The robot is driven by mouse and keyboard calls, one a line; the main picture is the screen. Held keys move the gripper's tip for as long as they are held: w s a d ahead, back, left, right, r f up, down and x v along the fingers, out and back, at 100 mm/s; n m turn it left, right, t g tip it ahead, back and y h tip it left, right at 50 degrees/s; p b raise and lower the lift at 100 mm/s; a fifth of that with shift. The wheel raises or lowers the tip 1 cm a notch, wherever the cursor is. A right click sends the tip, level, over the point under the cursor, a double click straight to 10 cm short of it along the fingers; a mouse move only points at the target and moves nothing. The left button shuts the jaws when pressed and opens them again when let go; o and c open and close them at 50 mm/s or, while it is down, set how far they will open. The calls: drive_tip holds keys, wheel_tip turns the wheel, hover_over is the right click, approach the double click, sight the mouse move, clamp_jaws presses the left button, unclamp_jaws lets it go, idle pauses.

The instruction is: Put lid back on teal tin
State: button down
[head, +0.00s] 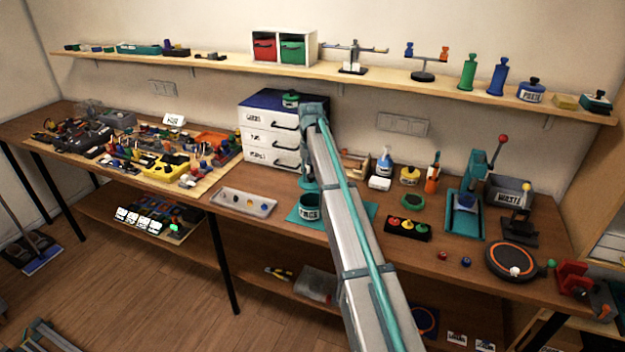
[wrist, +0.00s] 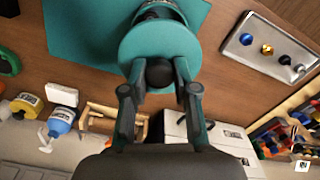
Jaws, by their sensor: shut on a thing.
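The teal tin (head: 308,207), with a white label, stands on a teal mat (head: 366,211) on the workbench. In the wrist view part of the tin (wrist: 165,10) shows past the lid's edge, at the top. My gripper (wrist: 159,78) is shut on the black knob of the round teal lid (wrist: 158,43). In the head view the lid (head: 309,184) appears just above the tin with a small gap, its face about level. My arm hides part of the mat and the bench behind. The tin's inside cannot be seen clearly.
A white drawer cabinet (head: 270,137) stands behind the tin. A metal tray (head: 244,202) with small parts lies to the left. A black block with coloured buttons (head: 407,229) and a blue spray bottle (head: 384,162) are to the right. The mat around the tin is clear.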

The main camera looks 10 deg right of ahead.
sight(311, 183)
drive_tip(key=shift+f+b, duration=1.1)
drive_tip(key=shift+f, duration=2)
drive_tip(key=shift+f+p, duration=0.15)
drive_tip(key=shift+p, duration=0.2)
idle(0.7)
drive_tip(key=shift+c, duration=1.6)
unclamp_jaws()
drive_tip(key=shift+r+p, duration=1.8)
drive_tip(key=shift+r, duration=1.75)
